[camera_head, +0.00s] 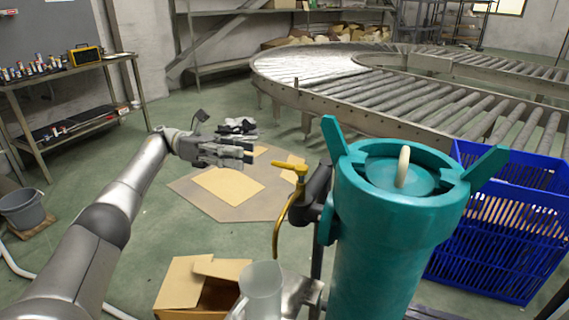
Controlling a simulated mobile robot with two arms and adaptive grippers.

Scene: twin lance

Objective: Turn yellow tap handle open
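The yellow tap handle (290,168) sits on top of a tap at the left side of a teal tank (390,230). A thin yellow curved spout (278,222) hangs below it. The dark tap body (317,190) joins the tank side. My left gripper (247,154) reaches in from the left, its fingers pointing right toward the handle. In the picture a gap shows between its fingertips and the handle, and they look apart. Its finger bars overlap, so I cannot tell how far they are spread. My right gripper is out of view.
A clear jug (262,285) stands below the tap, near an open cardboard box (183,283). A blue crate (500,225) is right of the tank.

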